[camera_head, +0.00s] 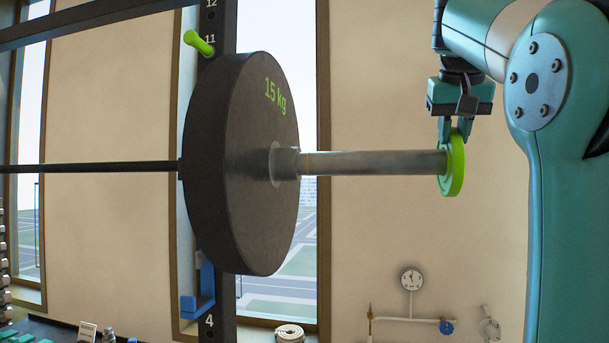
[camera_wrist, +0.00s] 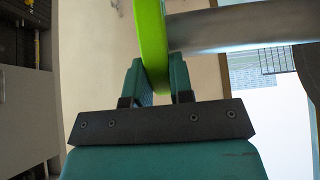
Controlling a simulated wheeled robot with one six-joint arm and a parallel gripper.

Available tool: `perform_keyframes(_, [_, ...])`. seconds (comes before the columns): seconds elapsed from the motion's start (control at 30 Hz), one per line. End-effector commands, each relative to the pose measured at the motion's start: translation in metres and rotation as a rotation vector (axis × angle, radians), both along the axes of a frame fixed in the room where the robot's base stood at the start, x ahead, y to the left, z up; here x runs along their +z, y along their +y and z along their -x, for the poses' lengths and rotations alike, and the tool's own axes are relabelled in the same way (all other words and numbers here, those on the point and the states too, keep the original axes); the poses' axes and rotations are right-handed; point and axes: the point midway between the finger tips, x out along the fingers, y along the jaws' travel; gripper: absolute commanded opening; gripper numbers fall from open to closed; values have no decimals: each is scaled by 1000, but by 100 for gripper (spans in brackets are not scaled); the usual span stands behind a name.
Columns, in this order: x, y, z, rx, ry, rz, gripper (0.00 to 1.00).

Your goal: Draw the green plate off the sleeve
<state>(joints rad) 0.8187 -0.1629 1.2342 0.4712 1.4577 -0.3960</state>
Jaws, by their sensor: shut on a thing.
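The green plate (camera_head: 456,166) is a small disc at the right end of the grey metal sleeve (camera_head: 375,163) in the head view. Its face stands upright, across the sleeve's axis. My gripper (camera_head: 455,132) comes from above and is shut on the plate's upper rim. In the wrist view the green plate (camera_wrist: 152,45) sits between my two fingers (camera_wrist: 160,82), and the sleeve (camera_wrist: 235,28) runs off to the right from it. Whether the sleeve's tip is still inside the plate's hole is hidden.
A large black 15 kg plate (camera_head: 250,220) sits further left on the bar (camera_head: 90,168), beside a dark rack upright (camera_head: 216,300) with a green pin (camera_head: 199,43) and blue hook (camera_head: 198,303). The sleeve between both plates is bare.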

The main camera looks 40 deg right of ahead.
Motion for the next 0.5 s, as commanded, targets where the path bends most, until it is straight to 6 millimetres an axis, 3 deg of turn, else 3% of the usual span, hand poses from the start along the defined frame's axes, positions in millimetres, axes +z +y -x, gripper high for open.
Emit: perform_keyframes(0.5, [1,-14,19,-2,-2,5,0])
